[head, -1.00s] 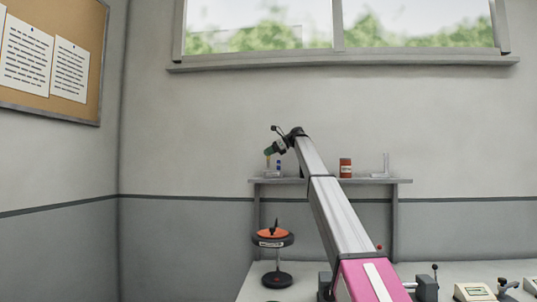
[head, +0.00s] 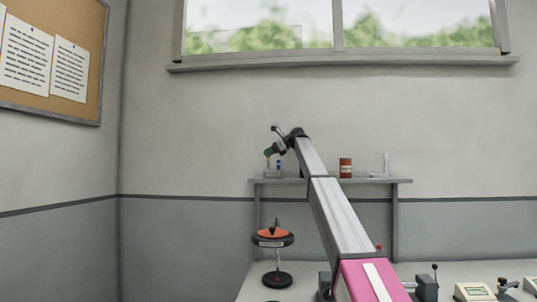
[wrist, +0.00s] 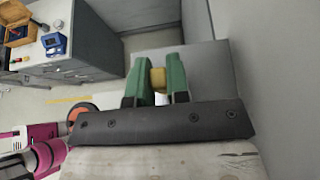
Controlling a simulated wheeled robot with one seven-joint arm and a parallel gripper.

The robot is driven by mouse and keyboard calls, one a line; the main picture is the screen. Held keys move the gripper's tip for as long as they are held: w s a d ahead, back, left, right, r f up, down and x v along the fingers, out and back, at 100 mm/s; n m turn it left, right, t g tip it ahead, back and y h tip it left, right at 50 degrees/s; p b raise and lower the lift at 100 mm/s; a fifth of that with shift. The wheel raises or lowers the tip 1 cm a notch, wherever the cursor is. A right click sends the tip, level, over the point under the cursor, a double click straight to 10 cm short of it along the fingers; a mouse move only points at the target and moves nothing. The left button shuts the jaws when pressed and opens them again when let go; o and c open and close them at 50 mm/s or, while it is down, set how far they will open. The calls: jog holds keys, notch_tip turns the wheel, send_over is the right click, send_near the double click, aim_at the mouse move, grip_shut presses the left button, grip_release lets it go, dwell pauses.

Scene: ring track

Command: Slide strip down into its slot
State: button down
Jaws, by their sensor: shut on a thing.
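My gripper (head: 268,153) is at the end of my raised arm, just above the left end of the wall shelf (head: 335,181). In the wrist view its two green fingers (wrist: 159,78) are closed on a small yellow piece, which I take to be the strip (wrist: 158,79). Below the fingers in the head view stands a small clear holder (head: 272,174) with a blue item (head: 278,164) at its right. The slot itself is too small to make out. I cannot tell whether the strip's lower end is inside the holder.
On the shelf to the right stand an orange-brown jar (head: 345,168) and a clear glass piece (head: 385,165). Below is a round stand with an orange top (head: 273,234) on the white bench (head: 255,288). The wall is close behind the shelf.

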aim_at(269, 160)
jog(key=shift+f, duration=1.7)
jog(key=shift+r, duration=0.1)
jog(key=shift+r, duration=1.45)
jog(key=shift+f, duration=1.55)
dwell(0.8)
jog(key=c, duration=1)
grip_release()
notch_tip(269, 160, up, 5)
jog(key=shift+s+a+f, duration=0.1)
jog(key=shift+s+f, duration=0.05)
jog(key=shift+f, duration=0.05)
jog(key=s+a+r, duration=0.4)
jog(key=s+a, duration=0.1)
jog(key=s+a+r, duration=0.2)
jog(key=s, duration=0.1)
jog(key=shift+s+a+r, duration=0.15)
jog(key=shift+a+r, duration=0.1)
jog(key=shift+a, duration=0.1)
